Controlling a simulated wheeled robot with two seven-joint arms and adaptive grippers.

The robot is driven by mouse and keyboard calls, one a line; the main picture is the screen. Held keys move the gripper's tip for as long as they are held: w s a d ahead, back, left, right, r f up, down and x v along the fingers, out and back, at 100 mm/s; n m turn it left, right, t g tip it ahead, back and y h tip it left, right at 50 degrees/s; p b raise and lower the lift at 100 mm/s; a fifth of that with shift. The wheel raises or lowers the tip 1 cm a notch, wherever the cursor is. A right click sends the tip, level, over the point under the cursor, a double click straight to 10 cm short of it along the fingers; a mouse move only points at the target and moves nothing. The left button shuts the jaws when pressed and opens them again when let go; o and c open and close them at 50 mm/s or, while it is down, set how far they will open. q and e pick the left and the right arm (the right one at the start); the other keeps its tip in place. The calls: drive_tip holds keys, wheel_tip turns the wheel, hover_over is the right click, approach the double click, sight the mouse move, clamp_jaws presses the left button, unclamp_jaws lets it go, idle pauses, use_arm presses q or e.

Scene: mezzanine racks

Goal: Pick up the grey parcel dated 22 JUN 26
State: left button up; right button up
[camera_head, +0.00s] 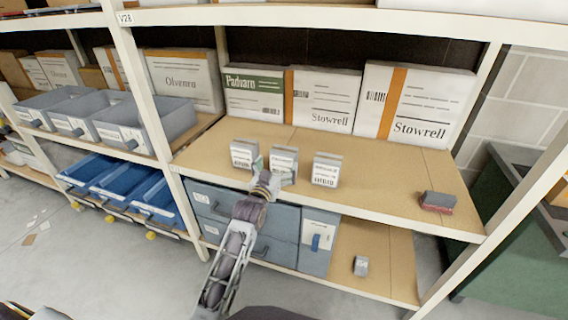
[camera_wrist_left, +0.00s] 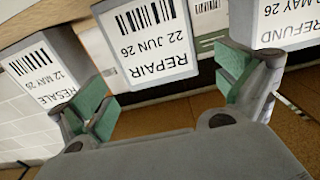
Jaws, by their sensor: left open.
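The grey parcel labelled REPAIR, 22 JUN 26 (camera_wrist_left: 150,42) shows upside down in the left wrist view, in line with the gap between my left fingers. In the head view it is the middle one (camera_head: 285,158) of three small parcels standing in a row on the shelf. My left gripper (camera_head: 272,176) is open close in front of it and also shows in the wrist view (camera_wrist_left: 168,97), with green finger pads. I cannot tell whether the pads reach past the parcel's front face. My right gripper is not in view.
Parcels labelled RESALE (camera_wrist_left: 45,70) and REFUND (camera_wrist_left: 287,18) stand close on either side. Large Stowrell boxes (camera_head: 415,103) stand behind. A dark red-and-grey item (camera_head: 437,202) lies at the shelf's right. Blue-grey drawers (camera_head: 245,225) sit below. The shelf between the RESALE parcel and this item is clear.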

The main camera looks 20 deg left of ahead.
sight(281, 160)
use_arm(q)
drive_tip(key=shift+w, duration=0.85)
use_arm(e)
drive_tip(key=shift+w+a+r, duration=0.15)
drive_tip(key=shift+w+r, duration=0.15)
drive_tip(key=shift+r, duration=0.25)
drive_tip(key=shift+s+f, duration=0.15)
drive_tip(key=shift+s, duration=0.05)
use_arm(q)
drive_tip(key=shift+w, duration=0.1)
drive_tip(key=shift+w+d, duration=0.1)
drive_tip(key=shift+w, duration=0.25)
drive_tip(key=shift+w+d+f+b, duration=0.15)
drive_tip(key=shift+w+b, duration=0.3)
drive_tip(key=shift+w, duration=1.7)
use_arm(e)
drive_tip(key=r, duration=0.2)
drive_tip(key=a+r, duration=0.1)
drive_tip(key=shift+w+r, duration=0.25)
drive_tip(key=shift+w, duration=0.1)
